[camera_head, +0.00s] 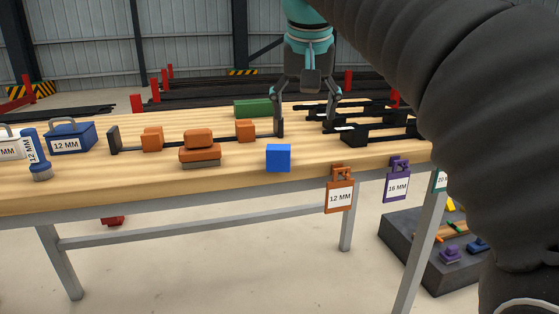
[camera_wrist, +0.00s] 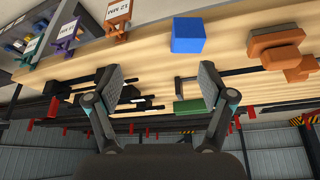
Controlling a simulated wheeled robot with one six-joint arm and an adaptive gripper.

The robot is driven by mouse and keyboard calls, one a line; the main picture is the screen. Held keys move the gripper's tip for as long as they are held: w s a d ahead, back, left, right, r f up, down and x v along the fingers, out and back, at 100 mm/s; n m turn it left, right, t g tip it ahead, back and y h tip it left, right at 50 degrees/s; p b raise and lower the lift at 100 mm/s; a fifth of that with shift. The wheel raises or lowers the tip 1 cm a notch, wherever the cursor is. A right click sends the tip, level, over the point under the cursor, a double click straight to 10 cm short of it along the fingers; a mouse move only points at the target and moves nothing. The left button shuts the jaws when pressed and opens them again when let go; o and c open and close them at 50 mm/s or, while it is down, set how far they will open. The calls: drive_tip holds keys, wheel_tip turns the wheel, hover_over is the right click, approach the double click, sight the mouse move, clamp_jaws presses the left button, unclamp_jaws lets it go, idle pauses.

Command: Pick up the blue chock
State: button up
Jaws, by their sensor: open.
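The blue chock (camera_head: 278,158) is a plain blue block on the wooden table (camera_head: 240,182), close to its front edge. It also shows in the wrist view (camera_wrist: 188,35), above the space between the fingers and a little to the right. My gripper (camera_head: 304,122) is open and empty in the head view, behind the chock and above the table. Its two fingers show wide apart in the wrist view (camera_wrist: 168,88), and nothing is between them. The chock is apart from both fingers and fully visible.
An orange block stack (camera_head: 200,149) stands left of the chock, with orange blocks on a dark bar behind. A green block (camera_head: 253,108) and black clamps (camera_head: 365,130) lie farther back. An orange tag (camera_head: 340,196) and a purple tag (camera_head: 397,184) hang at the front edge.

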sight(279, 145)
drive_tip(key=w+a+r, duration=0.3)
drive_tip(key=a, duration=0.2)
drive_tip(key=b+x, duration=0.2)
drive_tip(key=x, duration=0.2)
drive_tip(key=b+x, duration=0.2)
drive_tip(key=x, duration=0.2)
drive_tip(key=shift+s+d+f, duration=0.1)
drive_tip(key=shift+f, duration=0.3)
drive_tip(key=shift+b+x, duration=1.15)
drive_tip(key=shift+x, duration=1.45)
drive_tip(key=shift+s+d, duration=0.1)
drive_tip(key=shift+s, duration=0.1)
drive_tip(key=shift+c, duration=0.5)
drive_tip(key=c, duration=1.3)
drive_tip(key=shift+r, duration=0.1)
